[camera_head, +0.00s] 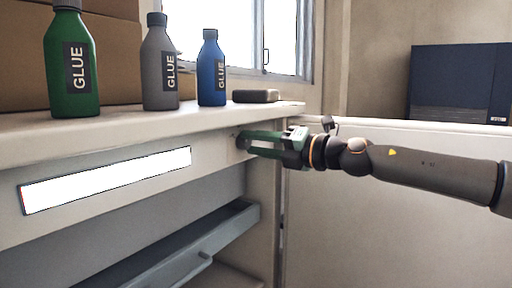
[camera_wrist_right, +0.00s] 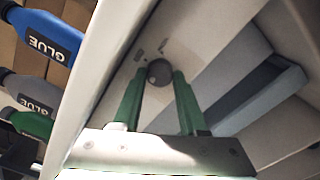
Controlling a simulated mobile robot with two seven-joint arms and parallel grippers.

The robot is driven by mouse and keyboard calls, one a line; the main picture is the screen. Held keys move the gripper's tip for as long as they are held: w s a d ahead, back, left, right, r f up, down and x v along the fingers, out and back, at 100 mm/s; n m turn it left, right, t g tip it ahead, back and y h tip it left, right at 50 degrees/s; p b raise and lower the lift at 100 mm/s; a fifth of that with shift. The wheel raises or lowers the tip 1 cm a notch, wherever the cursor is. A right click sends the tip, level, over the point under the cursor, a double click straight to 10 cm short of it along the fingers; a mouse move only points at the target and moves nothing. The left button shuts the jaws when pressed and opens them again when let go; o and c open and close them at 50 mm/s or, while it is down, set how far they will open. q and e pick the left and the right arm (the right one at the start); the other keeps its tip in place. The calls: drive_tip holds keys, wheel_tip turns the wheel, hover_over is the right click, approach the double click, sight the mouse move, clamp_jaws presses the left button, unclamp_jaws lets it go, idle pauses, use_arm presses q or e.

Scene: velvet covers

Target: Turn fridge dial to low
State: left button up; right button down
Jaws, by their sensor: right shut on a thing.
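The fridge dial (camera_wrist_right: 158,71) is a small dark round knob on the pale front panel, just below the ledge. In the head view the dial is mostly hidden by my fingers. My right gripper (camera_head: 246,142) reaches in from the right, its green fingers at the panel. In the right wrist view its fingertips (camera_wrist_right: 159,80) are on either side of the dial, shut on it. Small marks (camera_wrist_right: 139,54) are printed on the panel near the dial, too small to read. My left gripper is not in view.
A green bottle (camera_head: 72,65), a grey bottle (camera_head: 159,65) and a blue bottle (camera_head: 211,70), labelled GLUE, stand on the ledge (camera_head: 130,122). A dark flat block (camera_head: 256,96) lies near its right end. A grey drawer (camera_head: 170,249) sits below. A dark blue box (camera_head: 458,82) stands behind right.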

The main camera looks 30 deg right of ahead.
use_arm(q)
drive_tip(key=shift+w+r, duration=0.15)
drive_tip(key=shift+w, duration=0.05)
use_arm(e)
drive_tip(key=shift+n, duration=0.5)
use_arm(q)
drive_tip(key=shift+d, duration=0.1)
use_arm(e)
drive_tip(key=shift+c, duration=2.2)
unclamp_jaws()
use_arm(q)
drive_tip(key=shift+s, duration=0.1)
use_arm(e)
drive_tip(key=shift+s, duration=0.15)
drive_tip(key=shift+v, duration=0.85)
use_arm(q)
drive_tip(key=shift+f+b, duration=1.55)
drive_tip(key=shift+b, duration=0.55)
use_arm(e)
drive_tip(key=v, duration=1)
drive_tip(key=shift+s, duration=0.25)
